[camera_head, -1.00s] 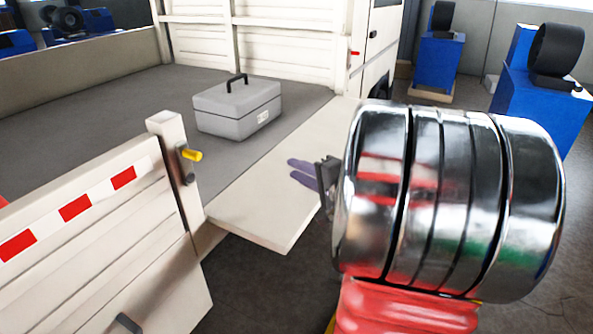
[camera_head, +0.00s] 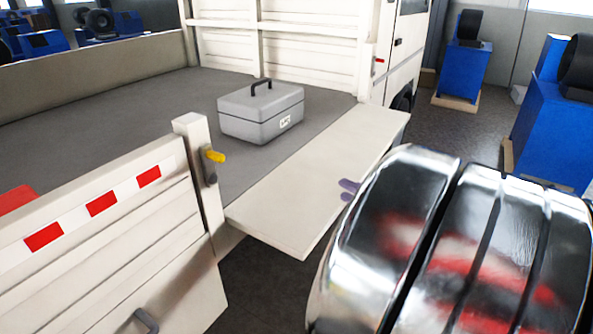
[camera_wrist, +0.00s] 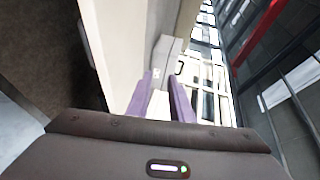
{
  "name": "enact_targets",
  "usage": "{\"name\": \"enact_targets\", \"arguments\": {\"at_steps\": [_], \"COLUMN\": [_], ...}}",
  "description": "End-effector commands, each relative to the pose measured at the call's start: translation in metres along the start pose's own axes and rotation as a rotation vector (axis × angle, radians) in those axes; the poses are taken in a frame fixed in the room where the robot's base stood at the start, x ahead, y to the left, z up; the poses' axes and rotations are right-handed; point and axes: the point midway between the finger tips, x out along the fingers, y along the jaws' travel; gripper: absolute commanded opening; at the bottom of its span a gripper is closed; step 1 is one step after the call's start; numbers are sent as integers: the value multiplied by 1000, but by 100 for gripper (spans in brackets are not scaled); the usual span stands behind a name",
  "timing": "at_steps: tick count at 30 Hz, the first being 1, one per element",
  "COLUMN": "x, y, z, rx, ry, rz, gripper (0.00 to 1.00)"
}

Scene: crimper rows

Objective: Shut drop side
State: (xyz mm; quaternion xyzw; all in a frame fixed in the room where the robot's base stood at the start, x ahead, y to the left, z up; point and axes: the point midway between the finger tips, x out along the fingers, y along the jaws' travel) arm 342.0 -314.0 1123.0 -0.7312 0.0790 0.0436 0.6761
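The drop side (camera_head: 318,190) is a pale panel lying folded down, roughly level with the grey truck bed, its outer edge over the floor. It also shows as a pale surface in the wrist view (camera_wrist: 122,45). My gripper (camera_head: 348,190) is at the panel's outer edge in the head view; only its purple fingertips show past my shiny arm. In the wrist view the two purple fingers (camera_wrist: 162,98) stand apart, with a pale patch between them. I cannot tell whether they touch the panel.
A grey toolbox (camera_head: 261,112) with a black handle sits on the bed, inside the folded panel; it also shows in the wrist view (camera_wrist: 165,55). A closed side panel (camera_head: 110,240) with red-white tape stands at left. Blue machines (camera_head: 466,72) stand at right. Dark floor lies below.

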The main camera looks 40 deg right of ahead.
Motion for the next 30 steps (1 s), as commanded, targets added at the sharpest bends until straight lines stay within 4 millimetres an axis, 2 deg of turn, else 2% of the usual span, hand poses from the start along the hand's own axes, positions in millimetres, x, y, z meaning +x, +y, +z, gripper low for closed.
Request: {"name": "enact_targets", "arguments": {"at_steps": [6, 16, 20, 25, 30], "x": [-15, -17, -16, -10, -1], "y": [0, 0, 1, 14, 37], "z": [0, 0, 1, 1, -2], "rx": [1, 1, 4, 35, 81], "ry": [1, 0, -3, -17, -54], "rz": [0, 0, 1, 9, 33], "gripper": [20, 20, 12, 0, 0]}}
